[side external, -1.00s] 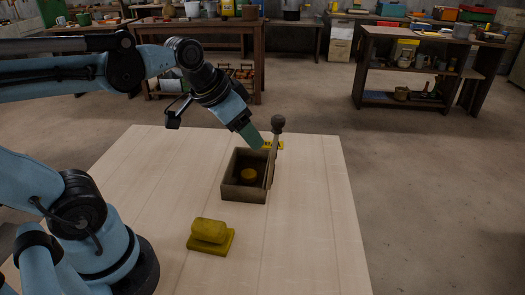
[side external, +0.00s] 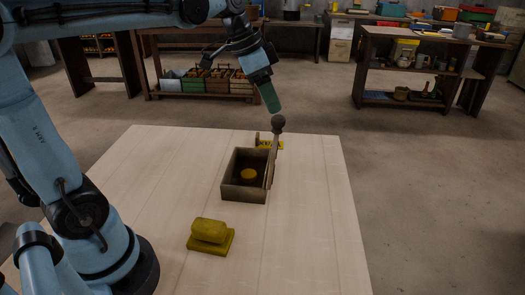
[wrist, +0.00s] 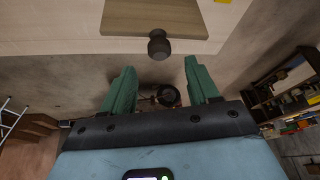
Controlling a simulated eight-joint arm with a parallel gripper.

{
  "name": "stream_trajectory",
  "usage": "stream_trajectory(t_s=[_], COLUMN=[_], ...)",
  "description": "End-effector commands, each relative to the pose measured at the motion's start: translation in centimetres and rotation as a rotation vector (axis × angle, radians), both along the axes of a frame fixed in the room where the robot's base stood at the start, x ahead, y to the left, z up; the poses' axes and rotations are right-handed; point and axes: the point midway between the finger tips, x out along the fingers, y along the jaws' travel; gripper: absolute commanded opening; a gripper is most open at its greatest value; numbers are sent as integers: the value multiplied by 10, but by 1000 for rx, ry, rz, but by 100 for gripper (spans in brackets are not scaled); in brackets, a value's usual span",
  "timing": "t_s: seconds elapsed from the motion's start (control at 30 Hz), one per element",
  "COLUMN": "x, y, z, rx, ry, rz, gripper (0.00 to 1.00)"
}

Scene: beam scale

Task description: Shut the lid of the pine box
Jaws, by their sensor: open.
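The pine box (side external: 236,193) stands on the pale table with its top open and a round yellow piece (side external: 248,174) inside. Its lid (side external: 272,165) stands up along the right side, seen nearly edge-on, with a dark round knob (side external: 278,124) at its upper end. My gripper (side external: 272,104) is above the knob, its green fingers pointing down. In the wrist view the lid (wrist: 155,17) and knob (wrist: 159,46) lie just beyond the open, empty fingers (wrist: 158,66). I see no contact with the knob.
An olive-yellow block on a base (side external: 210,236) sits on the table (side external: 310,220) in front of the box. A yellow label (side external: 268,144) shows behind the box. The table's right side is bare. Workbenches and shelves (side external: 415,70) stand well back.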

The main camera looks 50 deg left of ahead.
Motion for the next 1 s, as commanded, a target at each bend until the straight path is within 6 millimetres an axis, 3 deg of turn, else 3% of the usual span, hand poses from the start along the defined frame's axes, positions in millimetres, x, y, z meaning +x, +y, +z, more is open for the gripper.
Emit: stream_trajectory(t_s=[0.2, 0.4, 0.83, 1.0], x=[13, 20, 22, 22], y=[-6, -9, -10, -10], z=[-33, -52, -59, -59], rx=[2, 0, 0, 0], ry=[-1, 0, 0, 0], rz=[-1, 1, 1, 1], gripper=[60, 60, 60, 34])
